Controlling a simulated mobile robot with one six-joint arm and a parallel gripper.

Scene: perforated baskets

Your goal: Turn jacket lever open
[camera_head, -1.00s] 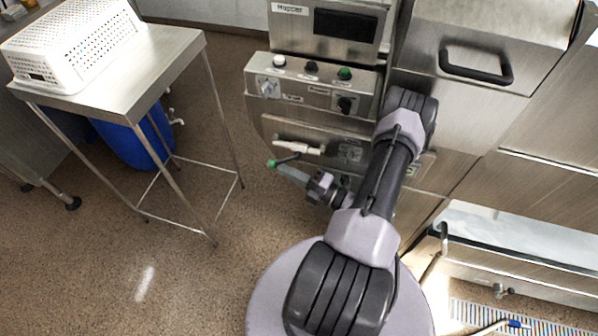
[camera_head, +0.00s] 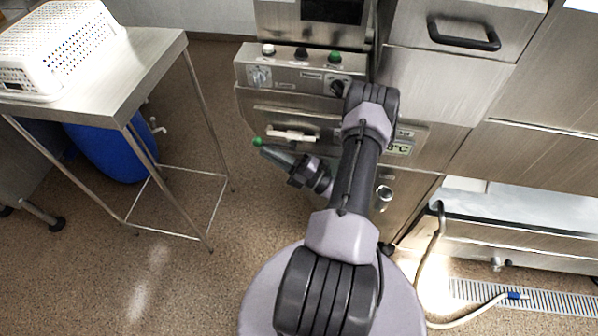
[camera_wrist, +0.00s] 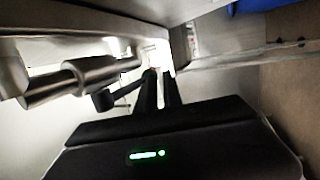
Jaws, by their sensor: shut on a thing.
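In the wrist view a metal pipe fitting (camera_wrist: 85,78) runs along the left under the machine. A dark lever (camera_wrist: 104,99) sticks out from its lower side and runs right to my fingers. My gripper (camera_wrist: 160,73) is shut on the lever's end; its two dark fingers stand close together. The fingertips and the exact grip are blurred against a bright patch. In the head view my wrist hangs low in front of the machine's panel. The lever and the fingers cannot be made out there.
The steel machine panel (camera_head: 300,78) has buttons and knobs, with a white handle (camera_head: 292,135) below. A steel table (camera_head: 130,75) holding a white perforated basket (camera_head: 55,45) stands left, a blue drum (camera_head: 110,150) under it. A hose (camera_head: 465,318) lies right. Floor between table and machine is clear.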

